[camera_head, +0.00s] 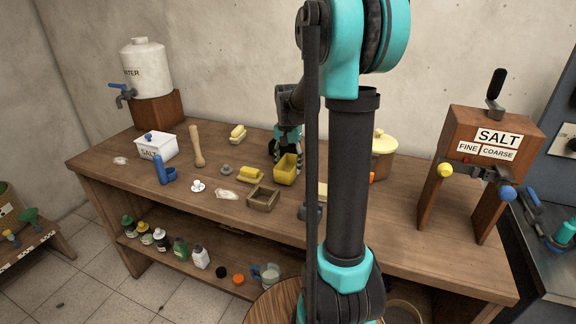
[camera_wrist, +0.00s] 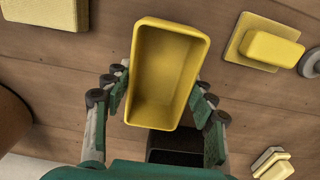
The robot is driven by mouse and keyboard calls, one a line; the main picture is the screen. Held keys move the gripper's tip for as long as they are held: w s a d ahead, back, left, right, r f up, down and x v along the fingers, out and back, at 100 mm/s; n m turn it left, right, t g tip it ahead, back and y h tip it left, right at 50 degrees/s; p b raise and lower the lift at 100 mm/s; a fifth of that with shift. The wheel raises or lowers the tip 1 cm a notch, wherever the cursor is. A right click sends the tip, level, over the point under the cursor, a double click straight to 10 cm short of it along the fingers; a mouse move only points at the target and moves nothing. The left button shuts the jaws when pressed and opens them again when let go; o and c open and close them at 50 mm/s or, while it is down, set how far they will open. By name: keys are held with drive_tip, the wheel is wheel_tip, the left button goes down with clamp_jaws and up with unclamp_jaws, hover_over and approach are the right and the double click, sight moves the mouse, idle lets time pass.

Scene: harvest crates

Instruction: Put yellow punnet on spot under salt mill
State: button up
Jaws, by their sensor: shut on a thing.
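The yellow punnet (camera_head: 286,174) is an empty, open-topped rectangular tub toward the back middle of the wooden table. My gripper (camera_head: 287,155) is shut on it; in the wrist view the fingers of my gripper (camera_wrist: 162,92) press the punnet (camera_wrist: 166,85) from both sides. I cannot tell if it touches the table. The salt mill (camera_head: 487,145) is a wooden stand at the table's right end, labelled SALT, FINE and COARSE, with a yellow knob and a blue knob. The tabletop between its legs looks bare; no marked spot shows.
A small wooden crate (camera_head: 263,198), butter dishes and a white salt box (camera_head: 156,146) stand left and in front of the punnet. A yellow-lidded pot (camera_head: 384,145) stands right of it. My arm hides part of the table.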

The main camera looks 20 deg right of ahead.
drive_tip(key=shift+f, duration=0.15)
drive_tip(key=o, duration=1.2)
drive_tip(key=shift+c, duration=0.2)
